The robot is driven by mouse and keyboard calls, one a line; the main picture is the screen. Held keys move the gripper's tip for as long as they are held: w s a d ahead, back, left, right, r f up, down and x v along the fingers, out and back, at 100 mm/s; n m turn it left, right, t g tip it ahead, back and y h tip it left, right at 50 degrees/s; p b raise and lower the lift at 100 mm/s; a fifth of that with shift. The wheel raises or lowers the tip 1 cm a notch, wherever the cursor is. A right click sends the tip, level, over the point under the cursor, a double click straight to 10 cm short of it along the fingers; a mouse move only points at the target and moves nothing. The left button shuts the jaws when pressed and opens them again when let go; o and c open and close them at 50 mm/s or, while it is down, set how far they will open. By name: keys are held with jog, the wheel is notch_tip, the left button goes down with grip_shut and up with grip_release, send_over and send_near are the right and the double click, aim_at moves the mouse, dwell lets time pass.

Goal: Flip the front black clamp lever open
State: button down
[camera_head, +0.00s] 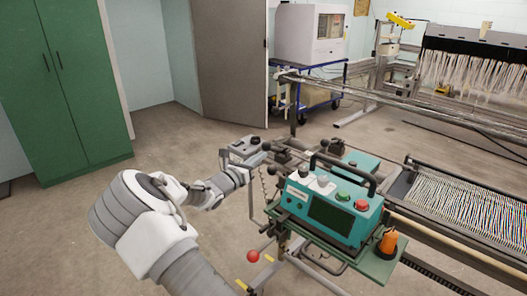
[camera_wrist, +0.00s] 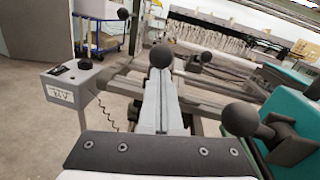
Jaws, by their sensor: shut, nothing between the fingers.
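My gripper (camera_head: 262,157) reaches out to the black knobs beside the teal machine. In the wrist view its two pale fingers (camera_wrist: 166,76) are together, with nothing seen between them. A black ball-knobbed lever (camera_wrist: 160,56) shows right at the fingertips; I cannot tell whether they touch it. A second, larger black ball-knobbed lever (camera_wrist: 240,118) is nearer, to the right of the fingers. A smaller black knob (camera_wrist: 205,57) is farther back. In the head view the knobs are small and partly hidden by my gripper, so which lever is the front clamp is unclear.
The teal control box (camera_head: 331,205) with a black handle stands on the machine to the right. A grey switch box (camera_wrist: 75,82) with a coiled cord is left of the fingers. Metal rails (camera_wrist: 120,78) run behind. An orange object (camera_head: 388,242) stands at the tray's corner. Open floor lies left.

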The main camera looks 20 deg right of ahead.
aim_at(267, 145)
jog(key=d+r+g+y+p, duration=0.1)
jog(key=r+p, duration=0.1)
jog(key=p, duration=0.3)
jog(key=w+d+r+g+y+p, duration=0.1)
jog(key=r+y+p, duration=0.1)
jog(key=p, duration=0.3)
jog(key=d+r+g+y+p, duration=0.1)
jog(key=r+y+p, duration=0.1)
jog(key=p, duration=0.3)
jog(key=shift+w+d+r+m+p, duration=0.15)
jog(key=shift+r+m+p, duration=0.05)
jog(key=shift+r, duration=0.2)
jog(key=shift+w+d+r+m+p, duration=0.1)
jog(key=shift+r+m+p, duration=0.1)
jog(key=shift+r, duration=0.15)
jog(key=p, duration=0.2)
jog(key=d+r+g+y+p, duration=0.1)
jog(key=p, duration=0.1)
jog(key=shift+w+d+r+y, duration=0.1)
jog(key=shift+w+d+y, duration=0.2)
jog(key=shift+w, duration=0.05)
jog(key=w+d+r+p, duration=0.1)
jog(key=w+d+p, duration=0.1)
jog(key=d, duration=0.3)
jog(key=shift+w+d+r+p, duration=0.35)
jog(key=shift+w+d+p, duration=0.05)
jog(key=shift+p, duration=0.35)
jog(key=shift+d, duration=0.1)
